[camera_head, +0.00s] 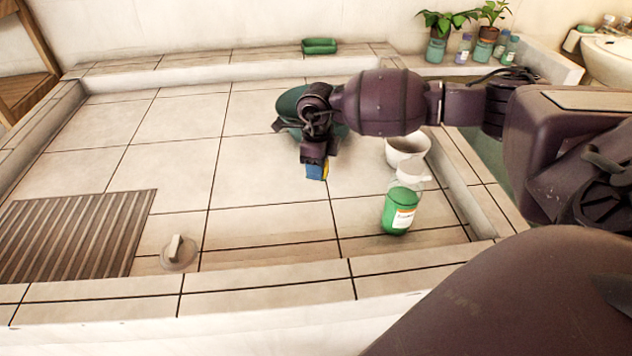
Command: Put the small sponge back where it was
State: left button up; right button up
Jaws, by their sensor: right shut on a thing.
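A small blue and yellow sponge (316,170) is held at the tips of my right gripper (315,158). The gripper is shut on it and points down over the tiled basin floor (260,187). I cannot tell whether the sponge touches the tiles or hangs just above them. A dark green round dish (288,104) is behind the gripper and partly hidden by it. My left gripper is out of view.
To the right of the sponge are a white bowl (417,146), partly behind my arm, and a green soap bottle (398,209). A green soap dish (319,46) sits on the back ledge. A slatted grate (75,236) and drain plug (179,253) lie front left.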

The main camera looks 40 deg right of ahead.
aim_at(317, 192)
notch_tip(317, 192, down, 5)
jog(key=shift+f+b, duration=0.1)
jog(key=shift+b, duration=0.4)
jog(key=shift+f, duration=0.25)
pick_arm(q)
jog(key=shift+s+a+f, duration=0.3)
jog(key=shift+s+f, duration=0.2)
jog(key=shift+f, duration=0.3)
pick_arm(e)
jog(key=shift+r, duration=0.1)
jog(key=shift+f, duration=0.2)
jog(key=o, duration=0.9)
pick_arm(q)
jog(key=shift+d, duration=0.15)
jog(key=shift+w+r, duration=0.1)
pick_arm(e)
jog(key=shift+r, duration=0.15)
